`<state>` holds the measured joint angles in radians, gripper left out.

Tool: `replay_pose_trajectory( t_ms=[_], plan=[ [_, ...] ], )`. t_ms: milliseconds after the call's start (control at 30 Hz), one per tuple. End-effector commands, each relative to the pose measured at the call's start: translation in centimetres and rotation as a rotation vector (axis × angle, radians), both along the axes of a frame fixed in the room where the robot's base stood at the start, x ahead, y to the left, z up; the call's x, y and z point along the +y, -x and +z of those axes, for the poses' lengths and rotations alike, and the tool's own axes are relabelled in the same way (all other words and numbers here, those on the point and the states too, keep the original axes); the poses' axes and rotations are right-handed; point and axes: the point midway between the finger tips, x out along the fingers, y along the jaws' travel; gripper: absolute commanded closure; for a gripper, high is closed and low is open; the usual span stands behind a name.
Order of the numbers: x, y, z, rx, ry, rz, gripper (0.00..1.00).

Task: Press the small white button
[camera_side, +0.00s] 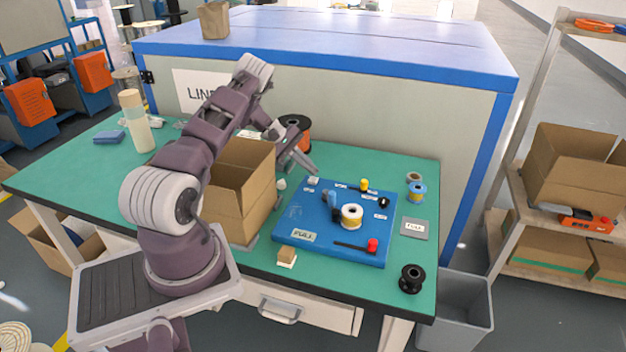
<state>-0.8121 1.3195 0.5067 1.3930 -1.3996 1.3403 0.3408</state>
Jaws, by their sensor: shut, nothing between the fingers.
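A blue control panel (290,215) lies on the green table. A small white button (313,180) sits at the panel's far left corner. My gripper (317,171) is shut and empty, pointing down and to the right just above the white button. From this angle I cannot tell whether the tip touches it.
An open cardboard box (243,190) stands left of the panel. An orange spool (303,138) stands behind my gripper.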

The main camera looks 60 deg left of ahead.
Motion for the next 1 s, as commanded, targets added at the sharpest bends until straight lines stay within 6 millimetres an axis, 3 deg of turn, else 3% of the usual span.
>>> replay_pose_trajectory(
  t_ms=[1000],
  plan=[
    [-0.1, 0.2, -1.3, 0.005, -0.001, -0.001, 1.00]
  ],
)
